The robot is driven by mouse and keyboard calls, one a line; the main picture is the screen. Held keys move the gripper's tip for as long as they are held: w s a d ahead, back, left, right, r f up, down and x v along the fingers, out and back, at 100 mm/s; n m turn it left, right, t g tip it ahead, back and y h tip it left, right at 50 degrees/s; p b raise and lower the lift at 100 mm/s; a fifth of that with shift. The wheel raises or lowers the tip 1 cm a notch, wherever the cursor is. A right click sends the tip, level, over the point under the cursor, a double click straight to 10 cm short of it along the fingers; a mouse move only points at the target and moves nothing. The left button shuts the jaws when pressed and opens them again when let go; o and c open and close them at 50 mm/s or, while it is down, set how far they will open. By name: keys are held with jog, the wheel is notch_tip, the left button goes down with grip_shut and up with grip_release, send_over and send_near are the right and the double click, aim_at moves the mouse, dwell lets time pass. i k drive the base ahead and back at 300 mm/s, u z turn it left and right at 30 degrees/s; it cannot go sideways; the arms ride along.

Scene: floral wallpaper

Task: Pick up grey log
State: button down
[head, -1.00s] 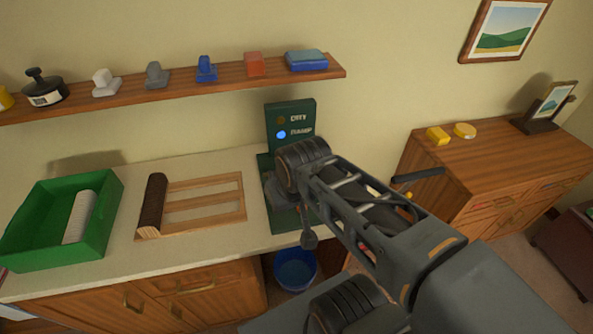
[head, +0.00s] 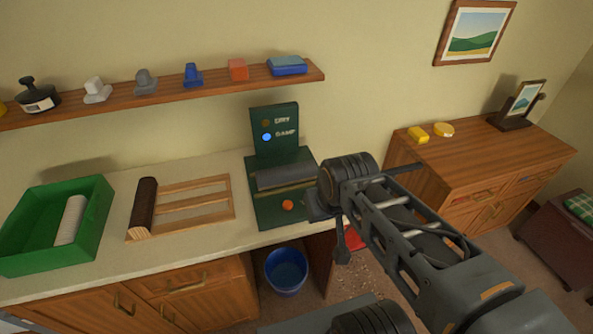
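A dark grey log (head: 285,175) lies across the green device (head: 262,212), below its upright panel with a lit blue light. A paler, whitish-grey log (head: 70,220) lies in the green tray (head: 25,262) at the left. My gripper (head: 322,212) is at the right edge of the green device, close to the right end of the dark grey log. My wrist hides part of that area. The fingers are too small and covered to tell whether they are open or whether they touch the log.
A dark brown log (head: 144,205) sits at the left end of a wooden rack (head: 190,205). A shelf (head: 210,82) with several stamps and blocks runs above the counter (head: 110,262). A blue bin (head: 286,270) stands below. A wooden cabinet (head: 470,165) is at the right.

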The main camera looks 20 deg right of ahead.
aim_at(266, 179)
jog(key=i, duration=0.45)
jog(key=k, duration=1.3)
jog(key=u, duration=0.6)
jog(key=i, duration=0.5)
jog(key=u, duration=0.75)
jog(key=i, duration=0.7)
jog(key=z, duration=0.15)
